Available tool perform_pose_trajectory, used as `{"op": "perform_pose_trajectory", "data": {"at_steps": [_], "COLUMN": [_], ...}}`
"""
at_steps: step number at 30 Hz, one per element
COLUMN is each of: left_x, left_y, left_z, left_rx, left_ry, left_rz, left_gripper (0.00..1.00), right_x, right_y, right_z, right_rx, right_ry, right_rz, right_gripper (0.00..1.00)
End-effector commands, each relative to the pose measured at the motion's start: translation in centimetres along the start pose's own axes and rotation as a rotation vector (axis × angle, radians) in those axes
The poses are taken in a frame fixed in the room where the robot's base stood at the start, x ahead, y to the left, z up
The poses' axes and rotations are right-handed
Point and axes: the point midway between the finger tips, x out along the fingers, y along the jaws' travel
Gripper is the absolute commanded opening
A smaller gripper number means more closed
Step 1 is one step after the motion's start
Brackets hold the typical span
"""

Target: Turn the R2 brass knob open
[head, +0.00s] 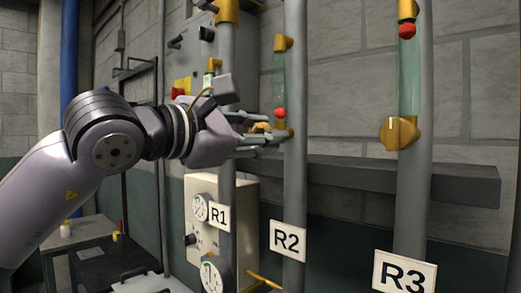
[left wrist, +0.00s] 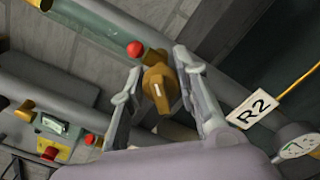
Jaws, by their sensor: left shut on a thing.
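The R2 brass knob (left wrist: 157,88) sits between the fingers of my left gripper (left wrist: 158,66) in the left wrist view, with a pale mark line on its face. In the head view only a bit of the R2 brass knob (head: 261,127) shows between the fingers of my left gripper (head: 268,135), which reaches in from the left and is shut on it. The R2 pipe (head: 294,180) carries the R2 label (head: 287,241). A red ball (head: 280,112) sits low in its sight glass, just above the knob. My right gripper is not in view.
The R3 pipe (head: 411,200) stands to the right with its own brass knob (head: 400,133). The R1 pipe (head: 227,165) stands to the left, close behind my wrist. A dark ledge (head: 400,180) runs behind the pipes. A gauge box (head: 240,200) stands below.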

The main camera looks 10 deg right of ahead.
Motion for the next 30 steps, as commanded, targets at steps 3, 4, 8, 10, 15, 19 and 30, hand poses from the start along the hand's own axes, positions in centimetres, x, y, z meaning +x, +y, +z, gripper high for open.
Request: {"op": "perform_pose_trajectory", "data": {"at_steps": [3,4,8,10,15,19,30], "left_x": [0.0,0.0,0.0,0.0,0.0,0.0,0.0], "left_y": [-0.3,-0.3,-0.3,-0.3,-0.3,-0.3,-0.3], "left_z": [-0.2,-0.2,-0.2,-0.2,-0.2,-0.2,-0.2], "left_rx": [0.113,0.142,0.265,0.331,0.481,0.58,0.758], "left_ry": [0.001,0.001,0.002,0.002,0.002,0.003,0.002], "left_rz": [-0.001,-0.001,-0.001,-0.001,-0.001,-0.002,-0.002], "left_gripper": [0.01,0.01,0.01,0.01,0.01,0.01,0.01], "right_x": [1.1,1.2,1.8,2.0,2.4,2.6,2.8], "right_y": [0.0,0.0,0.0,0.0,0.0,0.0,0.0], "right_z": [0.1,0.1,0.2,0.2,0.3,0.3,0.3], "right_rx": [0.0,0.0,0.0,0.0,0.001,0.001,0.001], "right_ry": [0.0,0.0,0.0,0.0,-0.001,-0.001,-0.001], "right_rz": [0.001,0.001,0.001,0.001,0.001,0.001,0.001], "right_gripper": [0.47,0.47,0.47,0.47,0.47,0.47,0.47]}}
